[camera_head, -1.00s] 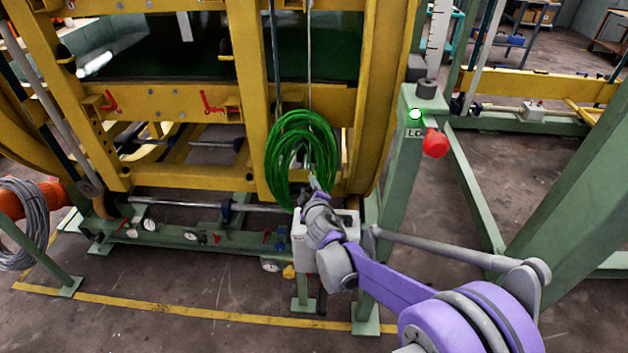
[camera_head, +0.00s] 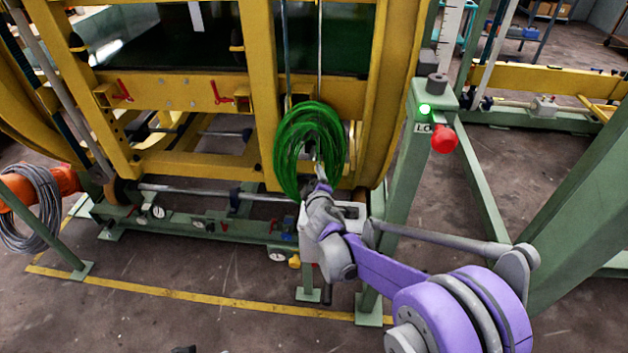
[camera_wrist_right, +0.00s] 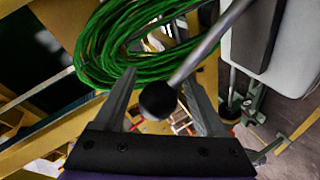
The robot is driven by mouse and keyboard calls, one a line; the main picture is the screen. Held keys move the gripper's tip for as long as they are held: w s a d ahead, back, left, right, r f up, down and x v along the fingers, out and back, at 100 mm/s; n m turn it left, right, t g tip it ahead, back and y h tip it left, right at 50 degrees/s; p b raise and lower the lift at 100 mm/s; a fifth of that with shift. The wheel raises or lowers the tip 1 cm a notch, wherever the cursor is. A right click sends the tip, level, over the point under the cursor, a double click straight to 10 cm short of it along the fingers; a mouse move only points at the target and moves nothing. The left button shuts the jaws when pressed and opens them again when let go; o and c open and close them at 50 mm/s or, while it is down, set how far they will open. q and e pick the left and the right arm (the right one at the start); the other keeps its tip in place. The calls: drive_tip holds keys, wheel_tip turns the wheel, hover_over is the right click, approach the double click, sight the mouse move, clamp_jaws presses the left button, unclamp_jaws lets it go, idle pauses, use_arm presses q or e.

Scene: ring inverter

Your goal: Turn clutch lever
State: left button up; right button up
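The clutch lever appears to be the grey rod with a round black knob (camera_wrist_right: 158,100) in the right wrist view. The rod slopes up to the right from the knob. My right gripper (camera_wrist_right: 160,97) is open, with one finger on each side of the knob; I see no clear contact. In the head view my right gripper (camera_head: 321,186) is beside a white box (camera_head: 350,212) on a green post, in front of a green cable coil (camera_head: 283,150). The lever is hard to make out there. My left gripper is not recognisable in either view.
The cable coil (camera_wrist_right: 100,45) hangs close beyond my fingers. A green post with a lit green lamp (camera_head: 425,109) and red button (camera_head: 444,139) stands to the right. The yellow machine frame (camera_head: 190,160) fills the back. Floor is open in front, around a yellow line (camera_head: 180,293).

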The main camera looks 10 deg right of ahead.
drive_tip(key=p+v, duration=0.1)
drive_tip(key=v, duration=1)
drive_tip(key=shift+d, duration=0.15)
drive_tip(key=s+d+r+m+g+h+p, duration=0.1)
drive_tip(key=s+d+r+m+g+p, duration=0.2)
drive_tip(key=s, duration=0.4)
drive_tip(key=s+d+r+m+g+h+p, duration=0.1)
drive_tip(key=s+d+r+m+p, duration=0.1)
drive_tip(key=s+d+m+p, duration=0.3)
drive_tip(key=s+a+m+g+y+p, duration=0.1)
drive_tip(key=s+m+g+y+p, duration=0.1)
drive_tip(key=s, duration=1.5)
drive_tip(key=m+g, duration=0.1)
drive_tip(key=g, duration=0.1)
drive_tip(key=shift+a+m+g+y, duration=0.2)
drive_tip(key=shift+m+g+y, duration=0.2)
